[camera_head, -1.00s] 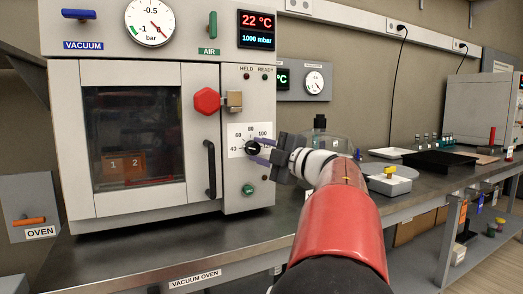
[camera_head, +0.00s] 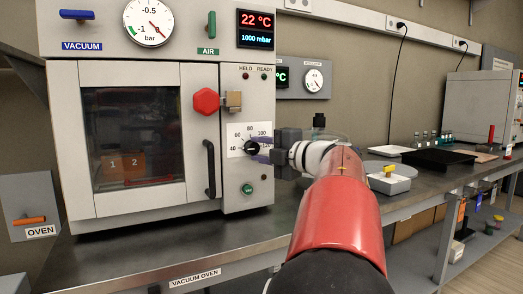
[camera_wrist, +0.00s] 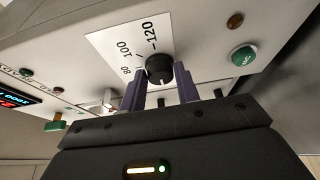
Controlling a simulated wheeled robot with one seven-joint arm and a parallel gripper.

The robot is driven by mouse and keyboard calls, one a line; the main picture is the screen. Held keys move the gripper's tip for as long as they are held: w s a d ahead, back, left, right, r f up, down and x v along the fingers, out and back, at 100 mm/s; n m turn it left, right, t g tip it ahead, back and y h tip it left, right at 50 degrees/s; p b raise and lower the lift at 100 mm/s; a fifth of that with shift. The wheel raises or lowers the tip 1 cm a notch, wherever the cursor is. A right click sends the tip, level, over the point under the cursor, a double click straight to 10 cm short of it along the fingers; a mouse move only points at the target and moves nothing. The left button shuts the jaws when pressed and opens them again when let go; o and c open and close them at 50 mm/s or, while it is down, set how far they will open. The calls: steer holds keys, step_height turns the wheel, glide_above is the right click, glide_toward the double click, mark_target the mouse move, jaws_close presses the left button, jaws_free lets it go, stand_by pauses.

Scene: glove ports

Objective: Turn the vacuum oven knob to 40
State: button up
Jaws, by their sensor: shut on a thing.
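The vacuum oven (camera_head: 140,205) stands on the bench at the left. Its black round knob (camera_head: 251,148) is on the right-hand panel, in front of a white dial plate (camera_head: 236,140) with numbers from 40 at the lower left up over the top. My gripper (camera_head: 259,150) reaches the knob from the right. In the wrist view the purple fingers (camera_wrist: 160,90) lie on either side of the knob (camera_wrist: 159,68), shut on it. The wrist view shows 80, 100 and 120 on the plate; 40 is hidden there. I cannot tell which number the knob points to.
A green button (camera_head: 247,188) sits just below the knob. A black door handle (camera_head: 210,168) and a red latch knob (camera_head: 206,101) are to its left. A white box with a yellow top (camera_head: 389,177) and a black tray (camera_head: 440,160) are on the bench at the right.

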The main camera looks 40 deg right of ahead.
steer(key=o, duration=1)
steer(key=shift+c, duration=0.2)
steer(key=s+d, duration=0.1)
steer(key=s, duration=0.6)
steer(key=shift+s, duration=0.35)
steer(key=shift+d, duration=0.1)
